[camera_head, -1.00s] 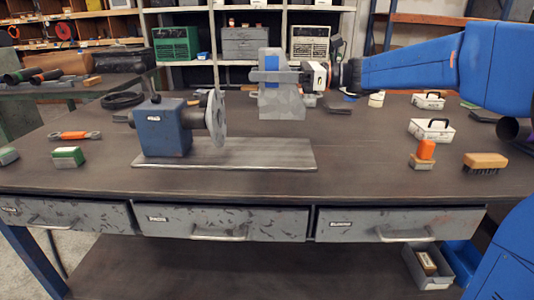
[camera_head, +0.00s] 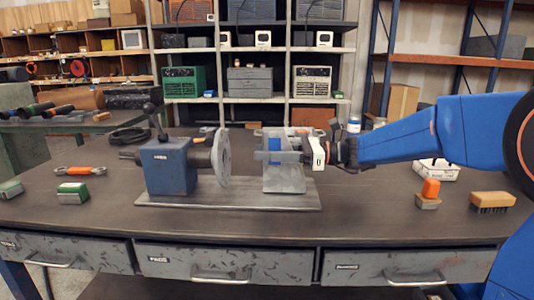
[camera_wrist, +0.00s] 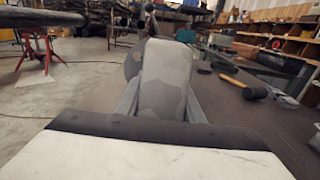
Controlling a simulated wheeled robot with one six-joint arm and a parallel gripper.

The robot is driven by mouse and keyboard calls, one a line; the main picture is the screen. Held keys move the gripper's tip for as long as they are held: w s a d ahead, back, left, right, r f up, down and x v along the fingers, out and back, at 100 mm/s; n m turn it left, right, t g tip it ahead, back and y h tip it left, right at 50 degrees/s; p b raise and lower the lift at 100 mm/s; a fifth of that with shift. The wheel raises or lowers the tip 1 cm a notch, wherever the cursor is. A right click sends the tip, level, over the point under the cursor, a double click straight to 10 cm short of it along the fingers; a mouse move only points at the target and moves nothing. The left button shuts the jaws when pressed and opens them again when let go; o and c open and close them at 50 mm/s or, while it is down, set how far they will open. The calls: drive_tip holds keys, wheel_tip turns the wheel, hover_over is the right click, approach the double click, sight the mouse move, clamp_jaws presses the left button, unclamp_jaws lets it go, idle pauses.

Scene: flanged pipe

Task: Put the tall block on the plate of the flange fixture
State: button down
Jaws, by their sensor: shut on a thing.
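The tall block (camera_head: 285,178) is grey and upright in the head view. My gripper (camera_head: 272,156) comes from the right and is shut on its upper part. In the wrist view the block (camera_wrist: 165,80) stands between my two fingers. The flange fixture (camera_head: 168,165) has a blue body, an upright grey disc (camera_head: 222,157) and a flat steel plate (camera_head: 235,200). The block is right of the disc, apart from it. Its lower end overlaps the plate in the picture; I cannot tell whether it touches.
An orange-topped brush (camera_head: 430,190) and a wooden brush (camera_head: 492,200) lie at the right. A white case (camera_head: 437,170) is behind them. A wrench (camera_head: 80,171) and a green-and-white block (camera_head: 72,192) lie at the left.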

idle(0.3)
drive_tip(key=c, duration=1.2)
unclamp_jaws()
drive_tip(key=shift+f, duration=0.15)
drive_tip(key=d, duration=1.2)
drive_tip(key=shift+s, duration=0.25)
